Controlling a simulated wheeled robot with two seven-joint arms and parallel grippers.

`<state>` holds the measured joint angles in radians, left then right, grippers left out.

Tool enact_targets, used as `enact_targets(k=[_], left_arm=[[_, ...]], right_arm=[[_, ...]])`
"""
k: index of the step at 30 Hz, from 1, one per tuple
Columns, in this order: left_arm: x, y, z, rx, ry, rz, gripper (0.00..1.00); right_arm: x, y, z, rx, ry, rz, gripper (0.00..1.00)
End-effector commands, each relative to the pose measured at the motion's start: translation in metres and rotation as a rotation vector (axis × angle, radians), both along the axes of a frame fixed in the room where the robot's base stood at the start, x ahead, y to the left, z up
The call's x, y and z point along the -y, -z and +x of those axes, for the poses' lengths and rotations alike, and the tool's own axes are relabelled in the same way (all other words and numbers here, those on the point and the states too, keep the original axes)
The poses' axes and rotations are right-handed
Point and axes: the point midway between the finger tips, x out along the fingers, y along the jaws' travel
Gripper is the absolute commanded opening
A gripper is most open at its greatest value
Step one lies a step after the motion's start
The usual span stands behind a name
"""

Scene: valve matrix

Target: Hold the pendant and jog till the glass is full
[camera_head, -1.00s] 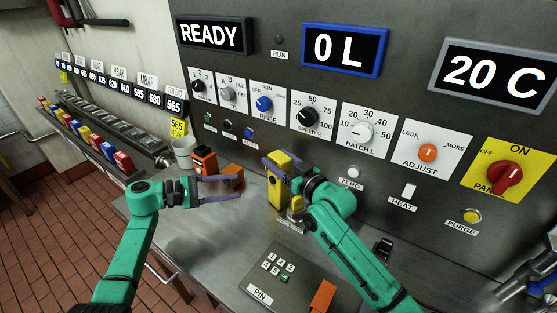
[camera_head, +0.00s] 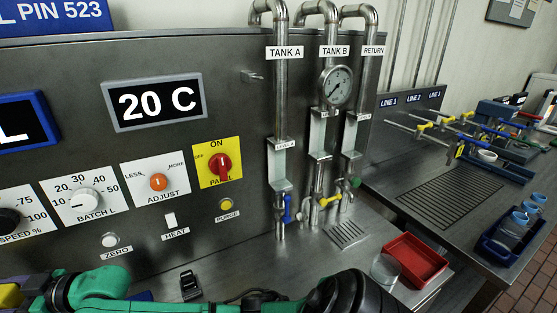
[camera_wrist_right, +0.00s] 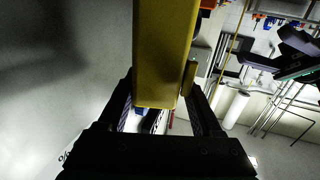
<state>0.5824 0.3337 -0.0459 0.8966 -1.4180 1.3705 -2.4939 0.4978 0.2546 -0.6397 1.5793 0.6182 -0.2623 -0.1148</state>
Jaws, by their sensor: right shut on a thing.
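The yellow pendant (camera_wrist_right: 165,50) is between the fingers of my right gripper (camera_wrist_right: 162,92), which is shut on it. In the head view a bit of its yellow body (camera_head: 9,295) shows at the lower left edge, the rest cut off. My left gripper (camera_wrist_right: 280,52) shows in the right wrist view with its dark fingers apart and empty; it is out of the head view. A clear glass (camera_head: 385,269) stands on the steel counter beside a red tray, in front of the tank taps. Its contents are too small to tell.
The red tray (camera_head: 415,260) sits near the counter edge. Pipes end in a blue-handled tap (camera_head: 287,208) and a yellow-handled tap (camera_head: 329,201), with a drain grate (camera_head: 347,233) below. A temperature display (camera_head: 155,102) reads 20 C.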

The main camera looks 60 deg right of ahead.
Motion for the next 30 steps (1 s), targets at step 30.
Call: enact_targets(k=[30], left_arm=[[0.0, 0.0001, 0.0, 0.0, 0.0, 0.0, 0.0]], right_arm=[[0.0007, 0.0017, 0.0001, -0.002, 0.001, -0.003, 0.0]])
